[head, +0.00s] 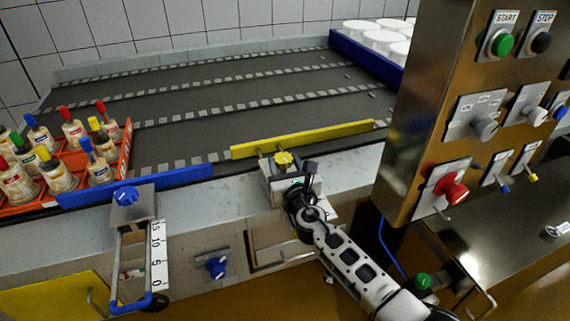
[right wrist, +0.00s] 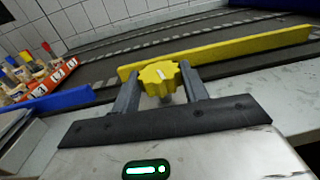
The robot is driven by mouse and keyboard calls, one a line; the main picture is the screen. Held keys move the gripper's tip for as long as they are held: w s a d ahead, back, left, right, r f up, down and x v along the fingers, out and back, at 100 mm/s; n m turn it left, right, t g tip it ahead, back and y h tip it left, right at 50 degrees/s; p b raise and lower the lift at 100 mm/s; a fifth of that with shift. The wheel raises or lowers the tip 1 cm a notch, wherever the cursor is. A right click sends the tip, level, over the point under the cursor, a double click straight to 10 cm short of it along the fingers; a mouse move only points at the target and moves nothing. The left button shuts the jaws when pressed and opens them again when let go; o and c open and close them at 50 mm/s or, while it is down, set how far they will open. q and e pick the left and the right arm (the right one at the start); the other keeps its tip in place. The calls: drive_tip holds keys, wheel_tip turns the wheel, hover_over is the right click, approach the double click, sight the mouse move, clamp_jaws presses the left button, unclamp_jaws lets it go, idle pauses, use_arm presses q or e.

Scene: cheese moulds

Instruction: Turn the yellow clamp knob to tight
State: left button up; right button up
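The yellow clamp knob (head: 284,160) is lobed and sits on a grey block at the front edge of the conveyor. It also shows in the right wrist view (right wrist: 158,79), with a small pale mark on its face. My right gripper (head: 286,167) is at the knob, its arm coming from the lower right. In the right wrist view its two grey fingers (right wrist: 160,84) stand apart, one on each side of the knob. I cannot tell whether they touch it. My left gripper is in neither view.
A yellow guide rail (head: 310,138) runs behind the knob. A blue rail (head: 180,182) and a blue knob (head: 127,195) are to the left, near an orange crate (head: 125,150) of bottles. A steel control panel (head: 425,110) stands close on the right.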

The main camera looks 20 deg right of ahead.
drive_tip(key=c, duration=0.3)
